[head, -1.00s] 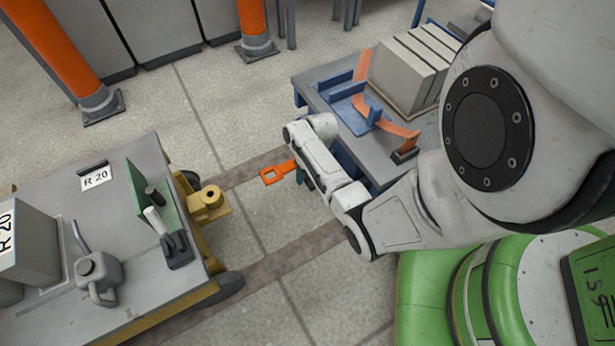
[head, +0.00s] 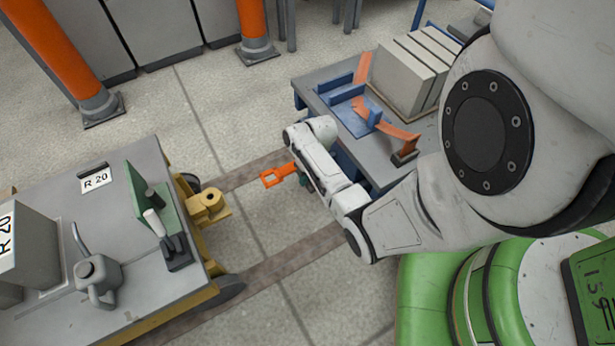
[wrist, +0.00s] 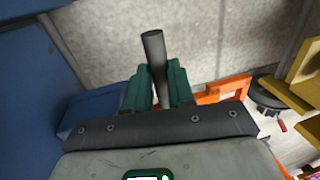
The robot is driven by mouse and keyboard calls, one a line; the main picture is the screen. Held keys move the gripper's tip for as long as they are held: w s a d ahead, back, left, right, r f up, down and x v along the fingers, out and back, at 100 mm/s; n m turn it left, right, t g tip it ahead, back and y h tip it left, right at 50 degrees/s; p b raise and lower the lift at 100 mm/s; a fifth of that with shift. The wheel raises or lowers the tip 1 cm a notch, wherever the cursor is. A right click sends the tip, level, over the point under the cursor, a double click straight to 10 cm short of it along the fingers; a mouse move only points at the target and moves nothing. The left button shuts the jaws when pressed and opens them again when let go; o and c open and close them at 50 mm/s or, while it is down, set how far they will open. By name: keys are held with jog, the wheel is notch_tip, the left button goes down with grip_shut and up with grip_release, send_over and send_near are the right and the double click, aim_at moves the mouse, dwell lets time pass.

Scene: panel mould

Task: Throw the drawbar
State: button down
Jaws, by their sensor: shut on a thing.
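The orange drawbar (head: 274,178) has a squared, open loop at its free end and reaches out from the blue cart over the floor. In the wrist view part of the orange drawbar (wrist: 226,89) shows to the right of the fingers; the rest is hidden behind my gripper. My gripper (wrist: 155,78) is shut on a dark grey round handle (wrist: 153,45) standing between its green fingers. In the head view my arm hides most of the gripper and the handle. The drawbar's loop points left toward the yellow coupling (head: 206,203) on the left cart, with a gap between them.
The left cart (head: 120,215) carries a can, a green bracket and a grey block. The blue cart (head: 322,92) at the right carries pale panels and a blue-and-orange fixture. Orange posts (head: 75,50) stand at the back.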

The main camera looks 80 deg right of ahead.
jog(key=shift+s+d+r+t+y+p, duration=0.2)
jog(key=shift+r+t+y+p, duration=0.5)
jog(key=shift+p, duration=0.4)
jog(key=shift+s+d+r+t+y, duration=0.2)
jog(key=shift+r+t+y, duration=0.15)
jog(key=shift+t+y, duration=0.15)
jog(key=shift+s+d+r+t+y, duration=0.1)
jog(key=shift+s+r+t+y, duration=0.1)
jog(key=shift+r+t+y, duration=0.3)
jog(key=shift+f, duration=0.2)
